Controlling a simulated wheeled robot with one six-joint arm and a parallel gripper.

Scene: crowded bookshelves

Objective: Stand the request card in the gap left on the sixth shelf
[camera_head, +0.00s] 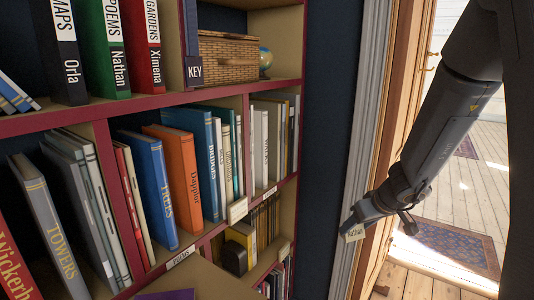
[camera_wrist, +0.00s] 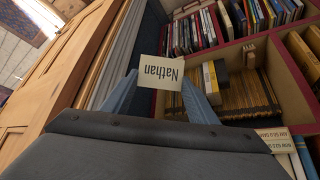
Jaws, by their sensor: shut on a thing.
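The request card (camera_head: 354,234), a small cream card lettered "Nathan", is in my gripper (camera_head: 350,222), which is shut on it. In the wrist view the card (camera_wrist: 161,72) is upside down between the two blue-grey fingertips (camera_wrist: 160,92). In the head view my gripper is right of the bookcase, in front of the pale door trim, apart from the shelves. The maroon-edged bookcase (camera_head: 100,108) fills the left. A green book (camera_head: 113,50) reads "POEMS Nathan". Which shelf is the sixth, and where its gap is, I cannot tell.
Upright books, such as an orange one (camera_head: 174,170), crowd the shelves. A wicker basket (camera_head: 228,60) and a small globe (camera_head: 265,60) stand higher up. A lower compartment holds a dark box (camera_head: 238,250) and thin tan volumes (camera_wrist: 245,97). A wooden door frame (camera_head: 390,110) is at right.

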